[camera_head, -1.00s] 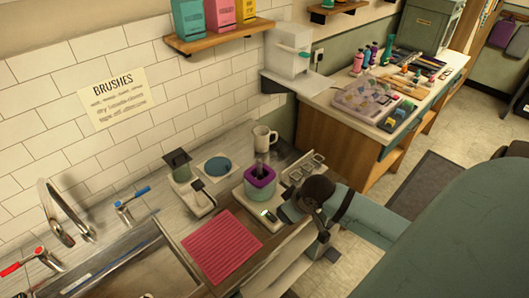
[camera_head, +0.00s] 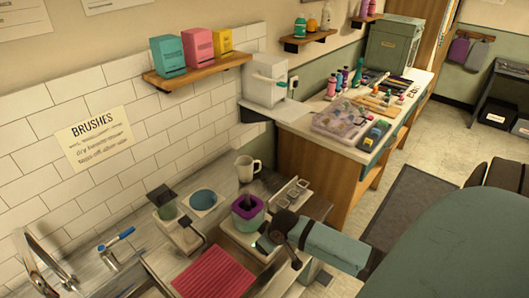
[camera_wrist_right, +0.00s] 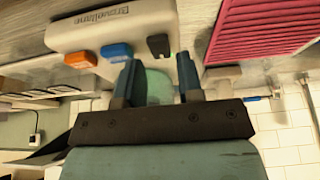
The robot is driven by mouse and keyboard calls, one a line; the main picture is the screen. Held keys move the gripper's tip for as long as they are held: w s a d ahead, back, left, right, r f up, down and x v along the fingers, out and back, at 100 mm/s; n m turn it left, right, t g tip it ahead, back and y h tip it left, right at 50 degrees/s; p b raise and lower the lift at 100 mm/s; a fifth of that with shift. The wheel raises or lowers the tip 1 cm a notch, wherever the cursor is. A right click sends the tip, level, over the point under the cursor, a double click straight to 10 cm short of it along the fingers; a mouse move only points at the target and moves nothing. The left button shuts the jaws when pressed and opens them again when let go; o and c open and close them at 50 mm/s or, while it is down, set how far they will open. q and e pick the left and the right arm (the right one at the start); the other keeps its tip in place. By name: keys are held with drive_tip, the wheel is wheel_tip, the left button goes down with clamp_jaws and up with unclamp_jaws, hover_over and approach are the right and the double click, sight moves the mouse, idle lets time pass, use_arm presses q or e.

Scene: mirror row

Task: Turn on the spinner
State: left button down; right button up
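The spinner is a pale base (camera_head: 228,238) with a purple-rimmed tub (camera_head: 248,207) on the counter, with dark handles standing in the tub. In the right wrist view its lettered base (camera_wrist_right: 105,28) carries an orange control (camera_wrist_right: 82,58), a blue control (camera_wrist_right: 116,52) and a dark control (camera_wrist_right: 158,45). My right gripper (camera_head: 264,244) is at the base's front right. In the wrist view its two fingers (camera_wrist_right: 158,75) are apart with nothing gripped, close to the dark control; contact cannot be told. A small green glow shows on the base beside the gripper. My left gripper is out of view.
A pink ribbed mat (camera_head: 214,274) lies in front of the spinner. A white mug (camera_head: 247,167) stands behind it, and a tray of small compartments (camera_head: 287,193) lies to its right. A blue-handled tap (camera_head: 117,238) is at the left.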

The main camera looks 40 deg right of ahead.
drive_tip(key=shift+x, duration=1.2)
